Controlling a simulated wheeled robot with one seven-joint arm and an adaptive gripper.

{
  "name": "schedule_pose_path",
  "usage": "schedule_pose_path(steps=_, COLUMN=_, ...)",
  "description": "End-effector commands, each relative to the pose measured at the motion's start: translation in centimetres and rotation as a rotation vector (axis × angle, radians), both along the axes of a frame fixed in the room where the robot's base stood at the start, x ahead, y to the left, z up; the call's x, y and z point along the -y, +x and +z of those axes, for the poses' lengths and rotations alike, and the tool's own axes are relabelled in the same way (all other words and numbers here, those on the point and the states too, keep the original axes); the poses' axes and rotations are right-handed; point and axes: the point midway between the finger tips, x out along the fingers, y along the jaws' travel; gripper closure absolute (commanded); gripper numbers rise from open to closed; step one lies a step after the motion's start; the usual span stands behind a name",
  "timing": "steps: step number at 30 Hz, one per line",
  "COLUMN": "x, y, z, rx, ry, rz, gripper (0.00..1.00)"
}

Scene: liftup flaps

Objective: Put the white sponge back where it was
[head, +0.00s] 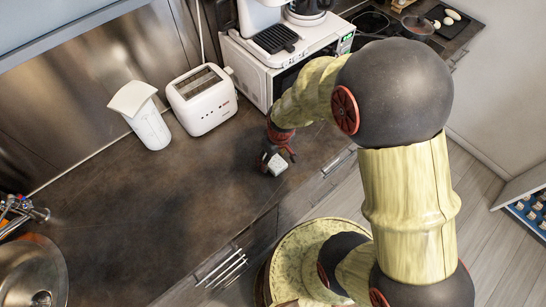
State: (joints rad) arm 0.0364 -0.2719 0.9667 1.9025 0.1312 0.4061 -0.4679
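The white sponge (277,165) is a small pale block with a greyish side, near the counter's front edge, in front of the microwave. My gripper (278,157) points down at it from the right. Its dark red fingers lie around the sponge, and it looks shut on it. The arm hides part of the wrist area. I cannot tell whether the sponge touches the dark counter (190,205) or hangs just above it.
A white toaster (203,100) and a white paper towel holder (146,120) stand by the back wall. A white microwave (262,72) bears a coffee machine (275,28). A sink (30,272) is at lower left. The middle of the counter is clear.

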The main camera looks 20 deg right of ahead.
Motion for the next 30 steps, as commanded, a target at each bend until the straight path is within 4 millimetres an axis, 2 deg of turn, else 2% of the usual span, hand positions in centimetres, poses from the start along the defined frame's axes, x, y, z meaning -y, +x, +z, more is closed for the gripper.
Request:
schedule_pose_path(steps=5, x=0.0, y=0.0, z=0.4, rx=0.001, ry=0.0, rz=0.0, gripper=0.37)
schedule_pose_path(steps=8, x=0.1, y=-0.1, z=1.5, rx=0.002, ry=0.0, rz=0.0, gripper=0.37)
schedule_pose_path(steps=21, x=0.5, y=-1.3, z=9.9, rx=0.003, ry=0.0, rz=0.001, gripper=0.37)
schedule_pose_path(steps=28, x=0.5, y=-1.7, z=12.0, rx=0.002, ry=0.0, rz=-0.001, gripper=0.37)
schedule_pose_path(steps=30, x=0.5, y=-1.7, z=13.2, rx=0.015, ry=0.0, rz=-0.009, gripper=0.37)
